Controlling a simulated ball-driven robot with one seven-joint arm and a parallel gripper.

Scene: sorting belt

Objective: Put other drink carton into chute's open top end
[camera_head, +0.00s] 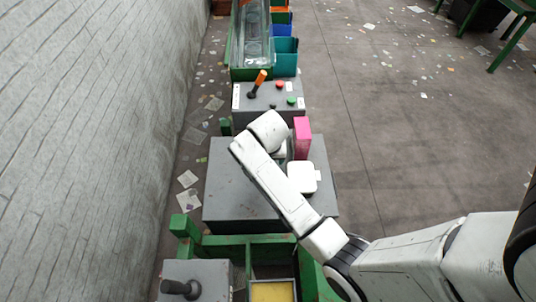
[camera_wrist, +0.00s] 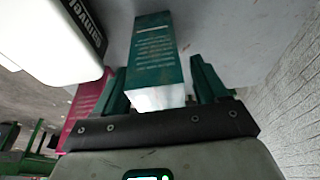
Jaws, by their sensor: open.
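A teal drink carton (camera_wrist: 155,55) stands between my gripper's two dark fingers in the wrist view, its pale end towards the palm. My gripper (camera_wrist: 160,85) is open, with a finger on each side of it. I cannot tell whether the fingers touch it. A pink carton (camera_head: 302,138) stands on the grey table (camera_head: 235,185); it also shows left of the fingers in the wrist view (camera_wrist: 80,112). In the head view my arm hides the teal carton and most of the gripper. I cannot identify the chute's open top end for sure.
A white container (camera_head: 303,177) lies close beside the gripper, with a black label in the wrist view (camera_wrist: 50,40). Beyond the table is a control box (camera_head: 245,100) with an orange lever, then a long channel (camera_head: 236,45) with coloured bins. A wall (camera_head: 90,130) bounds the left.

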